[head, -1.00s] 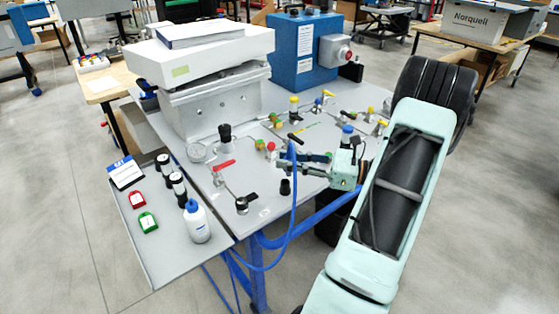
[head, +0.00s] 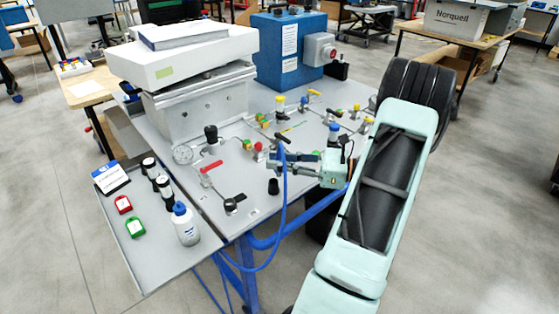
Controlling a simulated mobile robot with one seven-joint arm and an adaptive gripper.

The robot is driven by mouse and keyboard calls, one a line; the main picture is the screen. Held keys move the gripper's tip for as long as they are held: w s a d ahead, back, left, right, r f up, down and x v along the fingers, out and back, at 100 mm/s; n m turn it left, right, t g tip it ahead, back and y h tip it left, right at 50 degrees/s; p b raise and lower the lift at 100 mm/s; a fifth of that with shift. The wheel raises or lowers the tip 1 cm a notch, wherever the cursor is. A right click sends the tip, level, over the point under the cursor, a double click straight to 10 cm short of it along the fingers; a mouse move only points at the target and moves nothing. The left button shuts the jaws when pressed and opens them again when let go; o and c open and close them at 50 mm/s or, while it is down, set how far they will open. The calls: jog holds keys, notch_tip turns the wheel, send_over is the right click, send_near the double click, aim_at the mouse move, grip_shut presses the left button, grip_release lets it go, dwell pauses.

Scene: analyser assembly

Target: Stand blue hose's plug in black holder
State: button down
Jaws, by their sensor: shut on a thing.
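My gripper (head: 284,160) is shut on the upper end of the blue hose (head: 284,195), above the front right part of the grey table top. The hose hangs from the fingers past the table's front edge and loops below it. The plug itself is too small and too covered by the fingers to make out. The black holder, a small dark cup (head: 273,186), stands upright on the table, just below and slightly left of the fingers in the picture. The gripper and hose end look apart from it; their exact height above it cannot be told.
Valves with coloured handles (head: 278,105) stand behind the gripper. A black-handled lever (head: 231,204) and a red-handled lever (head: 211,167) are to the left. A white squeeze bottle (head: 186,224) stands on the lower side shelf (head: 160,258). A blue box (head: 285,50) is at the back.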

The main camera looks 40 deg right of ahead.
jog(key=shift+w+a+f, duration=0.5)
jog(key=shift+w+f, duration=0.1)
jog(key=shift+f, duration=0.1)
jog(key=shift+b, duration=0.3)
jog(key=shift+f, duration=0.35)
dwell(0.7)
jog(key=shift+f, duration=0.4)
jog(key=shift+f, duration=0.4)
dwell(0.6)
dwell(0.3)
jog(key=c, duration=1.7)
grip_release()
